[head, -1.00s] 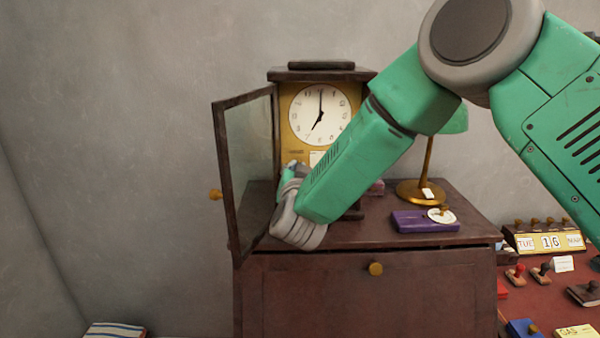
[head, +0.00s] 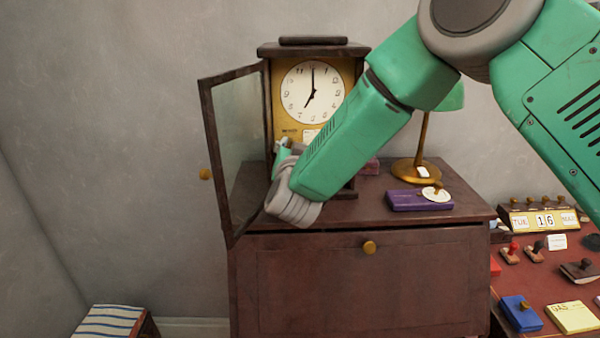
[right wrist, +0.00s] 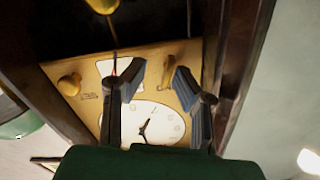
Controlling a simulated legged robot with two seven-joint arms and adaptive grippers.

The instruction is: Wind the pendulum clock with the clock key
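The pendulum clock (head: 312,92) stands on a dark red cabinet with its glass door (head: 235,150) swung open to the left. Its white dial and gold plate show; my right arm hides its lower right part. My right gripper (head: 283,148) is at the lower left of the clock front. In the right wrist view the clock (right wrist: 150,125) appears upside down. There my right gripper's dark fingers (right wrist: 157,80) are apart in front of the gold plate. A gold piece (right wrist: 168,68), possibly the clock key, shows between the fingertips; contact is unclear. A gold knob (right wrist: 70,84) is on the plate's left.
A green lamp (head: 420,140) and a purple box (head: 408,199) are on the cabinet (head: 310,290), right of the clock. A desk with stamps and a date block (head: 541,220) is at the right. A striped stool (head: 110,320) is at the lower left.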

